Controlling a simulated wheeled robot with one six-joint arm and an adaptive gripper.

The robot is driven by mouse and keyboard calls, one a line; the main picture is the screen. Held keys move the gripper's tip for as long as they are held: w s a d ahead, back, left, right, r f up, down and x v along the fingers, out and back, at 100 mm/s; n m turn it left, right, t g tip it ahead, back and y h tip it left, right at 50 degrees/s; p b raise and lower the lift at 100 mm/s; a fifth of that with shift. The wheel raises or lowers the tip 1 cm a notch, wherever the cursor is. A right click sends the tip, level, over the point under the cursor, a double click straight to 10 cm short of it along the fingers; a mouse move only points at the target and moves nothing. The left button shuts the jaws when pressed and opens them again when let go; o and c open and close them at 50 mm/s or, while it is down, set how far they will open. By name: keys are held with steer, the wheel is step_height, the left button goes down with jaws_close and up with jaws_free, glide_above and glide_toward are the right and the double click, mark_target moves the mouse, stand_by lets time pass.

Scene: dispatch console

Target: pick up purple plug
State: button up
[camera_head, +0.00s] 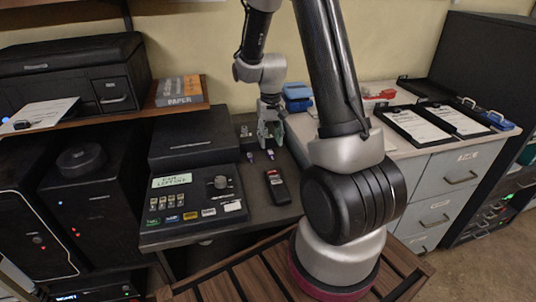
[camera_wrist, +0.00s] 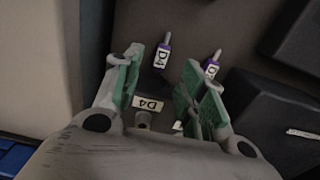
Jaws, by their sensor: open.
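Two small plugs with purple collars and white tags lie on the dark desk. In the wrist view, one purple plug (camera_wrist: 163,50), tagged D4, lies between and just past my fingertips. The other plug (camera_wrist: 212,65) lies to the right, beyond the right finger, and its tag is partly hidden. In the head view, the plugs show as small pale shapes, one on the left (camera_head: 250,156) and one on the right (camera_head: 270,154). My gripper (camera_wrist: 161,62) is open, with green pads, and holds nothing. In the head view, my gripper (camera_head: 270,135) points down just behind the plugs.
A control console (camera_head: 190,205) stands left of the plugs, and a dark handset (camera_head: 277,187) lies in front. A label reading D4 (camera_wrist: 148,104) sits beside a small socket-like part between my fingers. Clipboards (camera_head: 418,125) lie on the right cabinet.

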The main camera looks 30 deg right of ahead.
mark_target(271, 151)
step_height(271, 151, down, 5)
steer(key=shift+s+r, duration=0.15)
steer(key=shift+c, duration=0.2)
jaws_close()
